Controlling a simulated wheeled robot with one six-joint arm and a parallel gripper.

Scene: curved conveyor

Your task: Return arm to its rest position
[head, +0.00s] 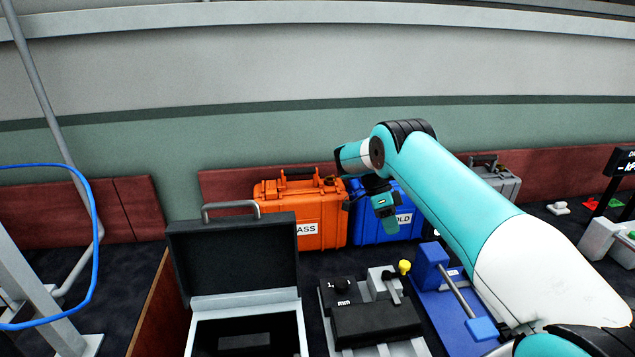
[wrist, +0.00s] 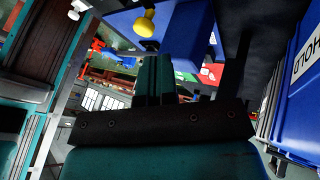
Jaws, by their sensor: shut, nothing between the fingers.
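My gripper (head: 386,211) hangs at the end of my teal and white arm, in front of the blue case. It is shut and empty. In the wrist view the closed fingers (wrist: 154,80) stand side by side at the middle. The arm reaches from the lower right of the head view up to a bent elbow and wrist near the middle.
An orange case (head: 270,200) and a blue case (head: 368,232) marked "HOLD" stand behind. An open black case (head: 232,262) stands at front left. A gauge fixture (head: 375,322) and a blue fixture (head: 430,262) sit below my arm. A grey case (head: 506,183) is behind it.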

